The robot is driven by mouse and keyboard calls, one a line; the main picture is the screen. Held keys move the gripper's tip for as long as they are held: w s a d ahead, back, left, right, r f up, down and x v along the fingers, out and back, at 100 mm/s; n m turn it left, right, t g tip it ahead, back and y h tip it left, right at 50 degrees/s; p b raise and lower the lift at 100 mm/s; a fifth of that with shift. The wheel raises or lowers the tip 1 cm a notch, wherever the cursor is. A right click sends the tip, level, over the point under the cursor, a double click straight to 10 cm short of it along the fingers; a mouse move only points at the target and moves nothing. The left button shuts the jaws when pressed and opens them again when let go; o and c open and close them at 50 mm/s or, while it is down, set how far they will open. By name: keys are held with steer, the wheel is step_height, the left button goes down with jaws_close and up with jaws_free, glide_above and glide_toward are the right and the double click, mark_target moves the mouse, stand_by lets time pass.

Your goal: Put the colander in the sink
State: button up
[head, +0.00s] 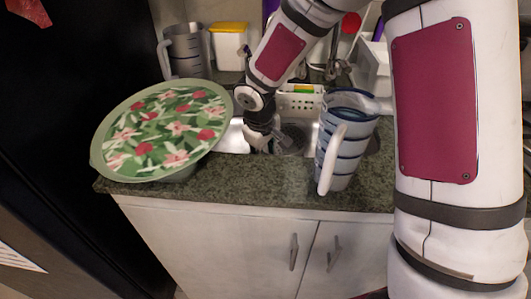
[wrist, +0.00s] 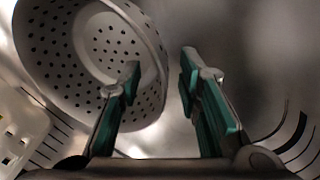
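The colander (wrist: 62,62) is a grey metal bowl with many small holes, at the upper left of the wrist view. It is tilted, so its inside shows. My gripper (wrist: 160,78) is open, with its two green-padded fingers apart. The left finger overlaps the colander in the picture, and the colander's right edge lies between the fingers; I cannot tell whether they touch. In the head view my gripper (head: 258,143) reaches down into the sink (head: 235,138). A grey round shape there is partly hidden, and I cannot tell whether it is the colander or the drain.
A large green floral dish (head: 165,130) covers the counter's left end. A blue-banded clear pitcher (head: 345,145) stands at the front edge, right of my gripper. A white perforated caddy (head: 300,101), a yellow-lidded container (head: 230,45) and a grey jug (head: 186,50) stand behind.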

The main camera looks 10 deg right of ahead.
steer(key=p+v, duration=0.3)
steer(key=v, duration=0.9)
steer(key=shift+r, duration=0.15)
